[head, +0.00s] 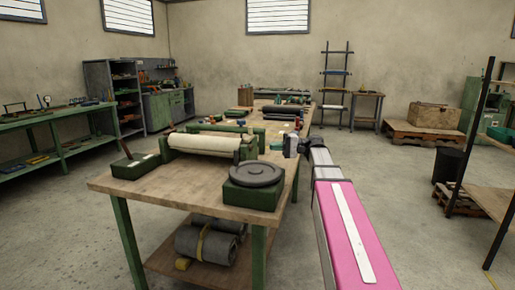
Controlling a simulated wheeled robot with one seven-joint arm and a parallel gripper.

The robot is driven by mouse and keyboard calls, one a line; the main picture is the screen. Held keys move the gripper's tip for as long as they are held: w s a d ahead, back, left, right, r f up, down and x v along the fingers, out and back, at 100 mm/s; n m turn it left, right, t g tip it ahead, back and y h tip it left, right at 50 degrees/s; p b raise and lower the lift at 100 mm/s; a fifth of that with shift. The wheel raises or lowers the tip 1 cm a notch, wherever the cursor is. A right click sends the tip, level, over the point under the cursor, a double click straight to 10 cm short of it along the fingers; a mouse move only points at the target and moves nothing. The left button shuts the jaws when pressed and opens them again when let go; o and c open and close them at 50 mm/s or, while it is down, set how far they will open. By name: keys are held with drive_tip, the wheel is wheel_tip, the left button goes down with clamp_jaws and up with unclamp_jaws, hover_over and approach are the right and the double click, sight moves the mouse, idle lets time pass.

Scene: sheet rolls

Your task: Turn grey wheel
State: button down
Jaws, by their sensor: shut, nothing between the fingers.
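A dark grey wheel (257,174) lies flat on top of a green box (250,197) at the front right corner of the near wooden table (150,198). My pink and white arm reaches in from the lower right. My gripper (289,147) is at the arm's far end, small in the view, to the right of and beyond the wheel. It is shut and empty, apart from the wheel. Its fingertips are too small to make out clearly.
A green roller frame with a cream roll (203,145) stands left of the wheel. Rolled grey sheets (208,242) lie on the lower shelf. A rack with a dark post (465,150) stands at the right. Open floor lies right of my arm.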

hover_over(242, 164)
drive_tip(key=w+d, duration=0.3)
drive_tip(key=d, duration=0.1)
drive_tip(key=shift+w+d, duration=0.1)
drive_tip(key=shift+w, duration=0.1)
drive_tip(key=shift+s+a, duration=0.9)
drive_tip(key=shift+a, duration=0.05)
drive_tip(key=shift+s+a, duration=0.6)
drive_tip(key=shift+a, duration=0.05)
drive_tip(key=shift+s+a, duration=0.5)
drive_tip(key=shift+s, duration=0.05)
drive_tip(key=shift+w, duration=0.2)
